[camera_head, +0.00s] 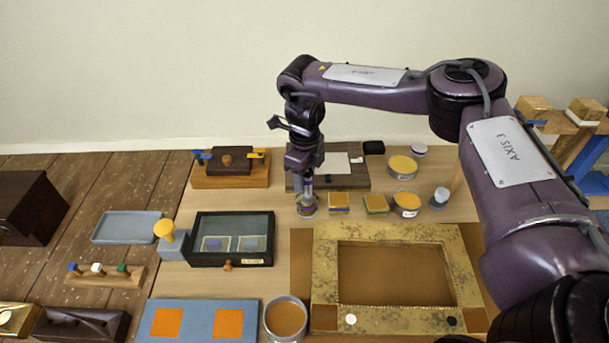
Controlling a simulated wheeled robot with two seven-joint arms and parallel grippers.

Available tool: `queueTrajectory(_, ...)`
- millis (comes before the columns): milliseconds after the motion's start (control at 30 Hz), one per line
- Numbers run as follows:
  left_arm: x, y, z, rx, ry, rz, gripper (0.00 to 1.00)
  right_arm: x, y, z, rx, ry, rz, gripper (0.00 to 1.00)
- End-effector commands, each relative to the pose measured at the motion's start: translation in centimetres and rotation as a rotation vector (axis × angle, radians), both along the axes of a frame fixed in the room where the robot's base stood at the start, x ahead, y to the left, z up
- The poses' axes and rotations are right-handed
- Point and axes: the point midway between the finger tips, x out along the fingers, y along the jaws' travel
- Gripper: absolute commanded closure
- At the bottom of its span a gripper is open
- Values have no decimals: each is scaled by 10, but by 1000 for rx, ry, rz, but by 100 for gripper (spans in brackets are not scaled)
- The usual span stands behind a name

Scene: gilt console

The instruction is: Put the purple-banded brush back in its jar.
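My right gripper (306,184) points straight down over a small clear jar (307,211) at the back middle of the table. A slim upright piece with a purplish tint shows between the fingertips and the jar. It looks like the purple-banded brush, but it is too small to be sure. The fingers are too small and dark to show whether they are shut on it. I cannot tell how deep it stands in the jar. My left gripper is not in view.
A gilt frame (390,234) lies in front, with a tin (285,318) at its left. A glass-topped case (231,257) stands left of the jar. Small sponge blocks (339,203) and yellow-filled tins (406,202) stand close on the right. A wooden board (350,181) lies behind.

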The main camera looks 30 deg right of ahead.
Motion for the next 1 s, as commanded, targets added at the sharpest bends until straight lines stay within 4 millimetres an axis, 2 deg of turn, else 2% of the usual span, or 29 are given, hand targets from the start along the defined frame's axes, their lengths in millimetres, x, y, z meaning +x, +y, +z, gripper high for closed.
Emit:
queueTrajectory(233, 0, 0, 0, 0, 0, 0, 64, 0, 0, 1, 0, 0, 0, 57)
queueTrajectory(367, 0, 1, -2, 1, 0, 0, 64, 1, 0, 9, 1, -3, 1, 57)
queueTrajectory(467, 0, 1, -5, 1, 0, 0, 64, 1, 0, 25, 1, -5, 1, 57)
queueTrajectory(633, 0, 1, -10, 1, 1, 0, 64, 1, 0, 62, 1, -5, 2, 57)
queueTrajectory(700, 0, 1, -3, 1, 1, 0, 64, 1, 0, 82, -2, -5, 4, 57)
queueTrajectory(800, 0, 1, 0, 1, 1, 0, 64, 0, -1, 100, -2, -4, 2, 57)
queueTrajectory(1000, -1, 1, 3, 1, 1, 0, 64, 0, 0, 120, -1, -1, 2, 57)
